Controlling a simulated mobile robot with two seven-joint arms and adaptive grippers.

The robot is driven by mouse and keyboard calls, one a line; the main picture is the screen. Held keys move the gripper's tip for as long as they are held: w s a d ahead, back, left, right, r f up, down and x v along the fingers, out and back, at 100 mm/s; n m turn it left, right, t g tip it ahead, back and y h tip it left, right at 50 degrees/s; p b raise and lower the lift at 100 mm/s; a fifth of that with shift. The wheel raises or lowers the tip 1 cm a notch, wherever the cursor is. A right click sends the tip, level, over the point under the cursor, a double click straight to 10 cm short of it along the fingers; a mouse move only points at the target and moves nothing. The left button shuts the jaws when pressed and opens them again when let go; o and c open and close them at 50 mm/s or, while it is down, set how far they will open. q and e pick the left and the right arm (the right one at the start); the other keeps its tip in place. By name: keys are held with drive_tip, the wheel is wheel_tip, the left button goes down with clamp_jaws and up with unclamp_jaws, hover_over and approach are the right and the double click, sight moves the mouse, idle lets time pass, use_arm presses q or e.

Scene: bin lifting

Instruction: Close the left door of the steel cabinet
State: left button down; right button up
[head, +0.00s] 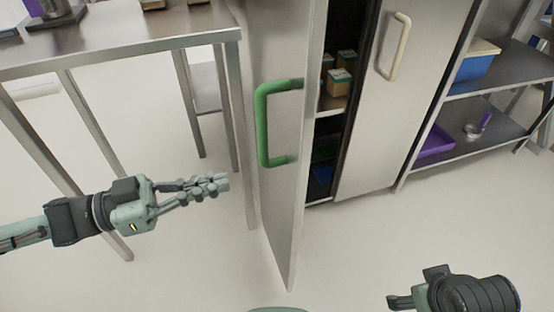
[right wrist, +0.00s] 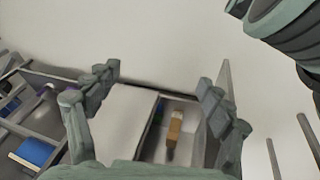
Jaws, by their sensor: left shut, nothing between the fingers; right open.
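The steel cabinet's left door (head: 285,215) stands open in the head view, swung out toward me, with a green handle (head: 262,125) on its face. The right door (head: 375,130) is shut and has a pale handle (head: 400,45). Boxes (head: 338,82) show on a shelf through the gap. My left gripper (head: 222,183) is shut and empty, left of the open door, below the handle and apart from it in the picture. My right gripper (right wrist: 160,110) is open and empty in the right wrist view, with the cabinet (right wrist: 125,115) beyond its fingers. In the head view the right fingers are mostly hidden.
A steel table (head: 130,45) stands at the left, its legs near my left arm. A shelf rack (head: 490,120) at the right holds a blue bin (head: 477,60) and a purple tray (head: 437,146). The floor in front of the cabinet is clear.

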sight(294, 164)
use_arm(q)
drive_tip(key=x, duration=1)
drive_tip(key=shift+w+d, duration=0.2)
drive_tip(key=shift+d, duration=0.35)
use_arm(e)
drive_tip(key=shift+x, duration=0.8)
use_arm(q)
drive_tip(key=shift+p, duration=0.3)
use_arm(e)
drive_tip(key=shift+a, duration=0.2)
